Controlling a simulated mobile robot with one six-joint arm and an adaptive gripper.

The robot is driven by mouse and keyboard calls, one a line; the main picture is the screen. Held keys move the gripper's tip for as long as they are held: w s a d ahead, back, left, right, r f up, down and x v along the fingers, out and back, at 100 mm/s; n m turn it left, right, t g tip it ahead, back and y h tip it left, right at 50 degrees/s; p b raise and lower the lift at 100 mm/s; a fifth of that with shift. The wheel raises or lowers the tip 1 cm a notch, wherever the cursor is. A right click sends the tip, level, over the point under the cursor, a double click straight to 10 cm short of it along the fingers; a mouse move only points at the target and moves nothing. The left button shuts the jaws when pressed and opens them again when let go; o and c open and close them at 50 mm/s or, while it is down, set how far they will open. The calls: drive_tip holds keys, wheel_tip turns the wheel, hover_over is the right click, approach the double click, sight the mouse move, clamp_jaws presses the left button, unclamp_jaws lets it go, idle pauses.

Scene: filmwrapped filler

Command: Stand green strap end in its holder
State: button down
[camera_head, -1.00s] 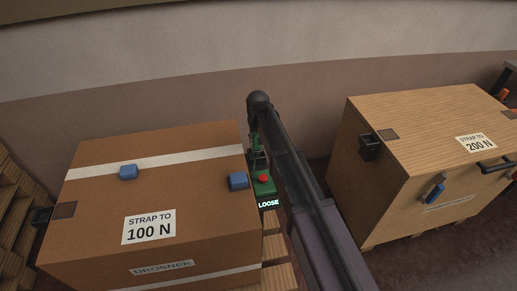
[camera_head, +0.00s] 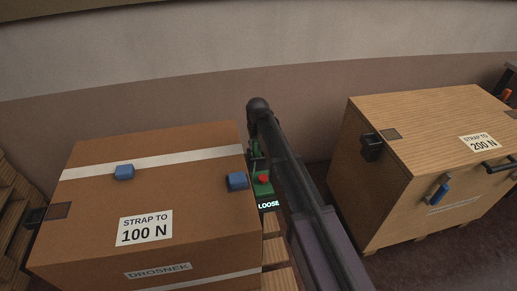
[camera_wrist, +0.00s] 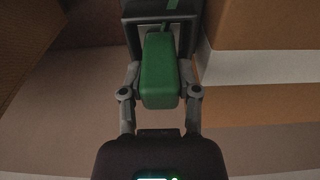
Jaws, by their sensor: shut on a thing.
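The green strap end (camera_wrist: 160,80) is a green block in the wrist view, between the fingers of my gripper (camera_wrist: 161,92), which is shut on it. Its far end reaches a dark holder-like block (camera_wrist: 132,32) with a green mark, whose dark sides show on both sides of it. I cannot tell whether it is inside or only in front. In the head view my gripper (camera_head: 256,150) is small and partly hidden by my arm, beside the right side of the left carton. A green unit (camera_head: 262,190) with a red button and a "LOOSE" display is just below it.
A wall is behind.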

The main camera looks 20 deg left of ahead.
sight(258, 157)
drive_tip(key=shift+f, duration=0.15)
drive_tip(key=shift+c, duration=1.7)
unclamp_jaws()
drive_tip(key=shift+r, duration=0.2)
drive_tip(key=r+p, duration=0.8)
drive_tip(key=s+r+p, duration=0.1)
drive_tip(key=r+p, duration=0.2)
drive_tip(key=p, duration=0.1)
drive_tip(key=shift+s+d+r, duration=0.1)
drive_tip(key=shift+d+r, duration=0.3)
drive_tip(key=shift+d, duration=0.1)
